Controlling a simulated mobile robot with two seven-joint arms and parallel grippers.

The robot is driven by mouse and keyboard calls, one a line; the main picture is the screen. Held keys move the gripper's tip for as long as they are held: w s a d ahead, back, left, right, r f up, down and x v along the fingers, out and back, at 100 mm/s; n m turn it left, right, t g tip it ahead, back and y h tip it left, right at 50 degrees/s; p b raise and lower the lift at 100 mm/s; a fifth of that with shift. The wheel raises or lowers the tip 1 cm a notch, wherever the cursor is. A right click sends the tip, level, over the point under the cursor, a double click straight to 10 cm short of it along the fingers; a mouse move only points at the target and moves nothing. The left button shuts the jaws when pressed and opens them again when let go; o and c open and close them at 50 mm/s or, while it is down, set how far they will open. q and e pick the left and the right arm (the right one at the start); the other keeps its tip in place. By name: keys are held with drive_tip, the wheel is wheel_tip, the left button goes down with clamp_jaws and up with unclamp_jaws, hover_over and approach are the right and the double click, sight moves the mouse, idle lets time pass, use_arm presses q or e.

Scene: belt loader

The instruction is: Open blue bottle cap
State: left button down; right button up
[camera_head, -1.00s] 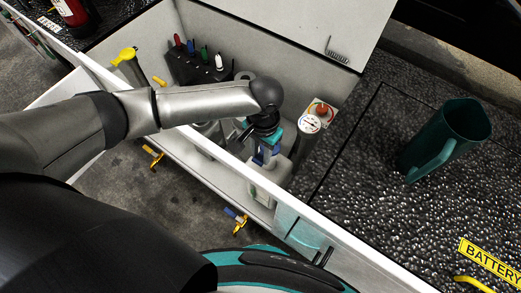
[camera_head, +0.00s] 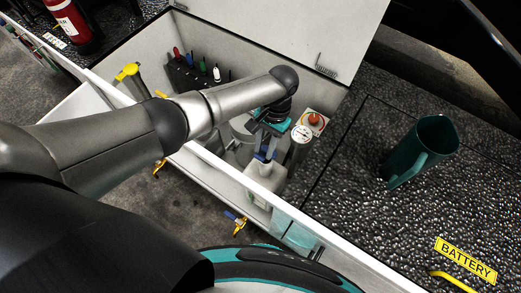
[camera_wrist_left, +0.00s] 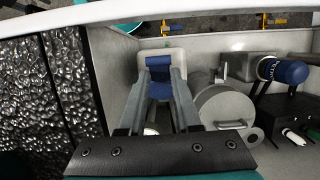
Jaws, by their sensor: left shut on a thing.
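A pale white bottle (camera_head: 257,191) stands upright in the open compartment, near its front wall. Its blue cap (camera_wrist_left: 159,68) lies between the two grey fingers in the left wrist view, with the bottle's top (camera_wrist_left: 160,54) showing around it. My left gripper (camera_head: 264,156) points down from above and is shut on the blue cap. The fingers hide part of the cap in the head view. My right gripper is not in view.
A rack (camera_head: 193,80) of coloured tools is at the back left. A green jug (camera_head: 418,151) stands on the dark textured surface at right.

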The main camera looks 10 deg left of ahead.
use_arm(q)
drive_tip(key=shift+w+d+r, duration=0.2)
drive_tip(key=shift+w+d, duration=0.05)
drive_tip(key=shift+w, duration=0.3)
drive_tip(key=shift+w+d+r, duration=0.2)
drive_tip(key=shift+w, duration=0.3)
drive_tip(key=shift+w+d, duration=0.25)
drive_tip(key=shift+w, duration=0.45)
drive_tip(key=c, duration=1.3)
unclamp_jaws()
drive_tip(key=shift+c, duration=0.2)
drive_tip(key=o, duration=0.7)
drive_tip(key=shift+s+a, duration=0.1)
drive_tip(key=shift+s, duration=0.05)
drive_tip(key=shift+o, duration=0.2)
drive_tip(key=p+v, duration=0.2)
drive_tip(key=v, duration=1.3)
drive_tip(key=shift+s, duration=0.1)
